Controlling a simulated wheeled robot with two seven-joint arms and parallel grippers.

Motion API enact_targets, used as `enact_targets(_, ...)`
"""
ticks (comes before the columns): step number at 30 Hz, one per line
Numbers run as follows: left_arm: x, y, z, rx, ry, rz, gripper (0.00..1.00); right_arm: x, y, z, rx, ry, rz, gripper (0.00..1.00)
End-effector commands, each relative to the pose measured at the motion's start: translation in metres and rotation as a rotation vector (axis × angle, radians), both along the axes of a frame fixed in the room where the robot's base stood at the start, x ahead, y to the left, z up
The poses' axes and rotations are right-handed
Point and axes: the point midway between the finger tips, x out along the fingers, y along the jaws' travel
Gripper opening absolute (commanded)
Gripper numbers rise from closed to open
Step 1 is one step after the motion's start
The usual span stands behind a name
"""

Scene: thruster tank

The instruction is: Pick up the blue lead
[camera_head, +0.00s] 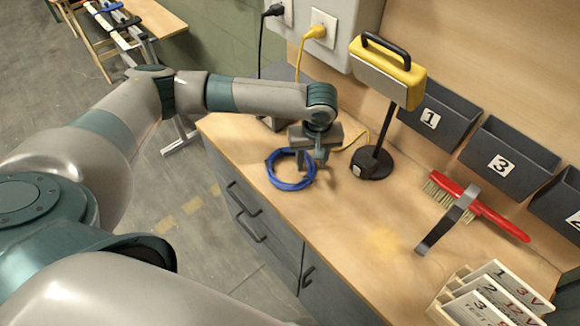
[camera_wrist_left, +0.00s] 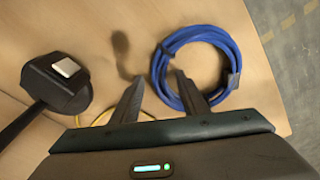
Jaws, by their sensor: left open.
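The blue lead (camera_head: 289,184) lies coiled in a ring on the wooden workbench, close to its left edge. In the left wrist view the blue lead (camera_wrist_left: 232,52) sits just beyond the fingertips, with a dark part on its right side. My left gripper (camera_head: 312,165) is over the bench at the coil's right side. My right gripper does not show.
A yellow lamp (camera_head: 388,72) stands on a black base (camera_head: 371,163) right of my gripper, with a yellow cable behind. Numbered grey bins (camera_head: 440,115) line the back. A red brush (camera_head: 476,206) and a white rack (camera_head: 492,297) lie right. The bench middle is clear.

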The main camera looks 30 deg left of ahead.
Motion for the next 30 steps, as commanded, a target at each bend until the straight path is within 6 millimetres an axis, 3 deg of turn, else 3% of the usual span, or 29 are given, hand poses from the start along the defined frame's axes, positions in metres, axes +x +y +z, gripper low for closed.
enact_targets(7, 0.000, 0.000, 0.000, 0.000, 0.000, 0.000, 0.38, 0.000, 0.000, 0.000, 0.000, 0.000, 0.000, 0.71)
enact_targets(12, 0.000, 0.000, 0.000, 0.000, 0.000, 0.000, 0.00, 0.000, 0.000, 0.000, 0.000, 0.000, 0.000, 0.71)
enact_targets(23, 0.000, 0.000, 0.001, -0.001, -0.001, 0.000, 0.00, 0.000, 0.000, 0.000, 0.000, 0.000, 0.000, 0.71)
enact_targets(30, 0.000, -0.001, 0.012, -0.001, -0.002, -0.001, 0.00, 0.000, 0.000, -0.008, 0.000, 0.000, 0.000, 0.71)
